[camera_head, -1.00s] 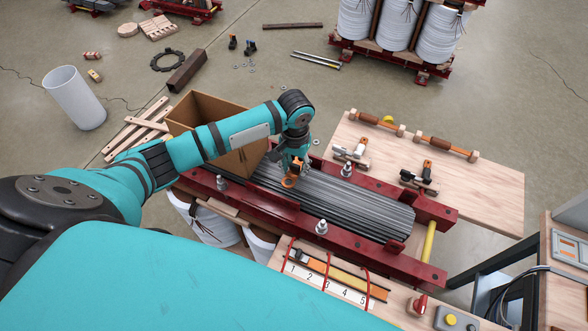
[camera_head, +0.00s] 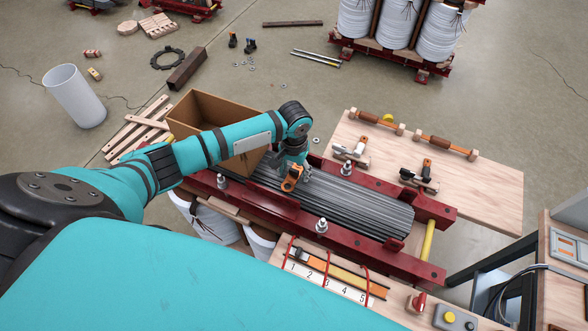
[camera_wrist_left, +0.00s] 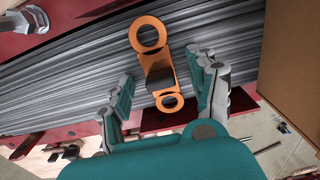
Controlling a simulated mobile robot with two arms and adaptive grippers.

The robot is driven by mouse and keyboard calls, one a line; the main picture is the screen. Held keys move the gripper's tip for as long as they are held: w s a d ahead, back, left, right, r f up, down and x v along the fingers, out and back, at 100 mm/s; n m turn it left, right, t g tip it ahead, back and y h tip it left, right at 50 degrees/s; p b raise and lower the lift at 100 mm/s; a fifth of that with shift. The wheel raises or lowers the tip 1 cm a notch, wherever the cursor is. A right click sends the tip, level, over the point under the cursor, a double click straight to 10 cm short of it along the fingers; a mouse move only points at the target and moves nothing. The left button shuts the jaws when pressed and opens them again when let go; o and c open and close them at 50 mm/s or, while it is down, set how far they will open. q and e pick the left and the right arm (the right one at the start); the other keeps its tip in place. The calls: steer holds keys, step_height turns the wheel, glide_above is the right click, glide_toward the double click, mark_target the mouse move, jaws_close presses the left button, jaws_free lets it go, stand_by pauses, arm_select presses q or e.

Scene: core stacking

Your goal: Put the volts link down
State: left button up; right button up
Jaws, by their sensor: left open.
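An orange link (camera_head: 292,178) with a ring at each end is at the grey steel core stack (camera_head: 350,205), below my left gripper (camera_head: 296,172). In the left wrist view the orange link (camera_wrist_left: 155,60) shows a large ring, a smaller ring and a dark block at its middle. The fingers of my left gripper (camera_wrist_left: 160,66) stand open on either side of it, with a visible gap on both sides. No lettering can be read on the link. Whether it lies flat on the strips cannot be told. My right gripper is not in view.
Red clamp beams (camera_head: 385,258) with upright bolts (camera_head: 321,227) flank the stack. A cardboard box (camera_head: 205,110) stands close behind my left arm. A wooden board (camera_head: 480,195) with clamps and wood-handled tools lies to the right. A numbered strip (camera_head: 325,284) lies in front.

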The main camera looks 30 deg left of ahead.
mark_target(294, 171)
arm_select(q)
step_height(294, 171, up, 12)
steer(key=shift+r, duration=0.15)
stand_by(0.4)
steer(key=shift+s, duration=0.1)
stand_by(0.4)
